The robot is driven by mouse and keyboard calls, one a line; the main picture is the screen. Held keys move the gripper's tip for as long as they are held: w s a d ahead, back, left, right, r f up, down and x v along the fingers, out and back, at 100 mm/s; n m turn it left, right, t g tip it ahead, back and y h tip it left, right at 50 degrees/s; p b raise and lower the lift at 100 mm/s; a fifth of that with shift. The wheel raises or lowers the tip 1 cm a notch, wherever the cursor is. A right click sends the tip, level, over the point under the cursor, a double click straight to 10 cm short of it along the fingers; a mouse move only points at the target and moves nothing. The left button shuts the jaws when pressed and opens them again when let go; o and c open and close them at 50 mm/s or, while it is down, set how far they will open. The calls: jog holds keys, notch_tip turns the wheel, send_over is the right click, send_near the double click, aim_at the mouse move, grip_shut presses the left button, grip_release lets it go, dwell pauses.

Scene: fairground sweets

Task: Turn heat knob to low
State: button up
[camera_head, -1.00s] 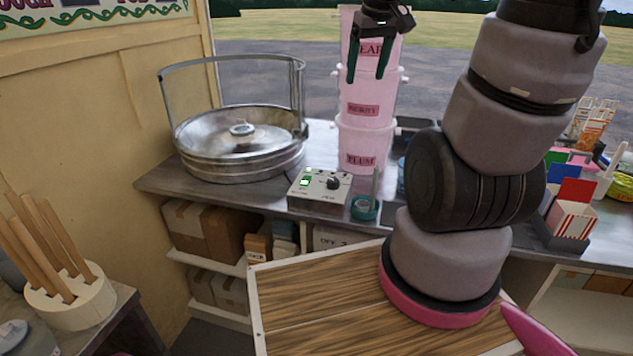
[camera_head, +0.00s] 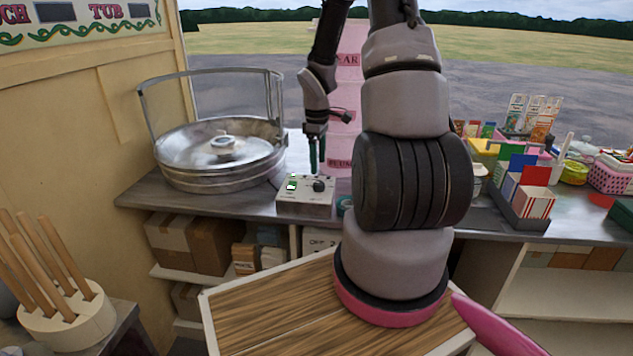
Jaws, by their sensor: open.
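The heat knob (camera_head: 319,186) is a small black dial on top of a pale control box (camera_head: 303,208), which stands on the counter. A green lit switch (camera_head: 291,186) sits to its left on the same box. The dial's marks are too small to read. My gripper (camera_head: 317,165) points down with its dark green fingers just above and behind the knob. From this view the fingers overlap each other, and I see no contact with the knob. Nothing shows between them.
A metal floss pan (camera_head: 190,160) with a raised rail stands left of the box. Pink stacked tubs (camera_head: 352,45) stand close behind my gripper, partly hidden by my arm. A teal ring (camera_head: 344,203) lies right of the box. Striped cartons (camera_head: 534,203) stand farther right.

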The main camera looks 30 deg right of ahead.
aim_at(319, 183)
notch_tip(319, 183, down, 7)
jog(key=shift+w+d+f, duration=0.1)
jog(key=shift+d+f, duration=0.05)
jog(key=shift+f, duration=0.05)
grip_shut()
